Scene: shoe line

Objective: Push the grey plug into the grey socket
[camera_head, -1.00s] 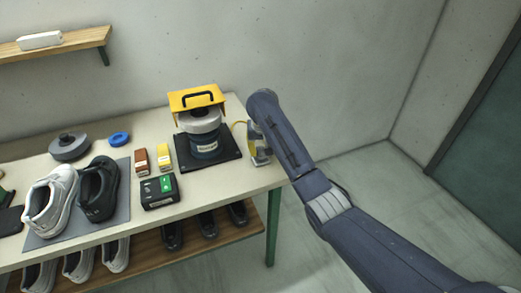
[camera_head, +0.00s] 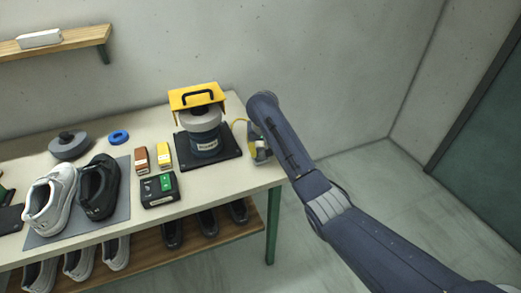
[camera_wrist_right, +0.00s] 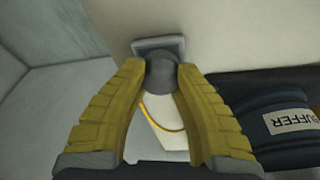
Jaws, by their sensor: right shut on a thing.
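In the right wrist view, the dark grey rounded plug (camera_wrist_right: 160,73) sits between the yellow fingertips of my right gripper (camera_wrist_right: 161,80), which are shut on it. The grey socket (camera_wrist_right: 158,44) is a square plate on the pale wall, directly beyond the plug. The plug overlaps the socket's lower part in this view, and I cannot tell how far it is inserted. A yellow cord (camera_wrist_right: 166,128) loops below the plug. In the head view, my right gripper (camera_head: 260,150) is at the table's right end, partly hidden behind my arm; plug and socket are not clear there. My left gripper is not in view.
The buffer machine (camera_head: 206,138) with a yellow hood stands on a black base (camera_head: 226,156) just left of my right gripper. A black box (camera_head: 158,202) with a green switch, small yellow and brown blocks, and shoes (camera_head: 98,188) lie further left on the table (camera_head: 232,180).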

